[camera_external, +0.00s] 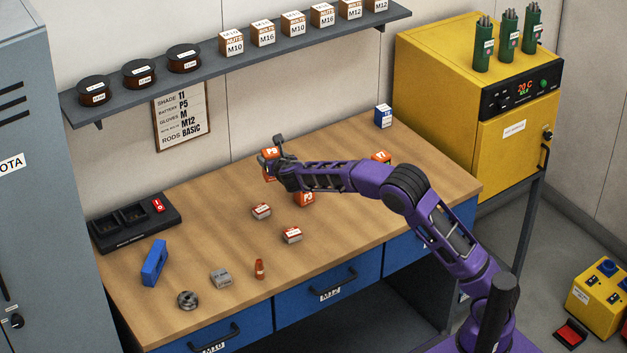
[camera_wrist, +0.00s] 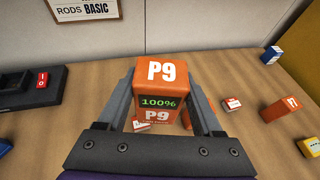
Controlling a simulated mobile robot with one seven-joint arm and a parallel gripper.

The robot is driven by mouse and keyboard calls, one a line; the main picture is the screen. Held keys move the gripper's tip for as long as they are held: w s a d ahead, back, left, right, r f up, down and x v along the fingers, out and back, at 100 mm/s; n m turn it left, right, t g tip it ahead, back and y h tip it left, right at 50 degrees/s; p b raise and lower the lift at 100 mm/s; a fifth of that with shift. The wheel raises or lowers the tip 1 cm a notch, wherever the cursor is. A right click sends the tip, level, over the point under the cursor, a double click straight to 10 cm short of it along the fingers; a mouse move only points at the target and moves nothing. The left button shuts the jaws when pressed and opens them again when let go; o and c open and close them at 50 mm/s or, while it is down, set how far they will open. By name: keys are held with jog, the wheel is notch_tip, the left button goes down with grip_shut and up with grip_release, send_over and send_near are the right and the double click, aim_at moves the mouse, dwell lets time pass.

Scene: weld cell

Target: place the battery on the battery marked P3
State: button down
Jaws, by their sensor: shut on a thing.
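My gripper (camera_external: 277,165) is shut on an orange battery marked P9 (camera_external: 268,154) and holds it upright above the workbench. In the wrist view my gripper (camera_wrist: 166,110) has a finger on each side of this battery (camera_wrist: 160,75), whose display reads 100%. The orange battery marked P3 (camera_external: 306,199) stands on the bench, below and a little right of the held one in the external view. My arm covers part of its top. In the wrist view the held battery hides most of what lies behind it, and I cannot make out P3 there.
Small red-and-white boxes (camera_external: 291,235) lie on the wooden bench (camera_external: 200,240). Another orange block (camera_external: 381,157) and a blue box (camera_external: 383,116) stand toward the back right. A black charger (camera_external: 135,222) is at the left. A shelf (camera_external: 210,68) hangs above the bench.

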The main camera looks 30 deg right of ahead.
jog(key=w+d+r+m+h, duration=0.15)
jog(key=d+r, duration=0.25)
jog(key=d, duration=0.7)
jog(key=shift+h, duration=0.25)
jog(key=f, duration=0.3)
jog(key=f+b, duration=0.1)
jog(key=f, duration=0.2)
jog(key=f+b, duration=0.1)
jog(key=f, duration=0.3)
jog(key=shift+w+d, duration=0.2)
jog(key=shift+d, duration=0.1)
jog(key=shift+f+b, duration=0.2)
jog(key=shift+b, duration=0.15)
jog(key=shift+c, duration=0.2)
grip_release()
jog(key=shift+r, duration=0.1)
jog(key=shift+r+p, duration=0.2)
jog(key=shift+p, duration=0.15)
jog(key=b+v, duration=0.1)
jog(key=v, duration=1.1)
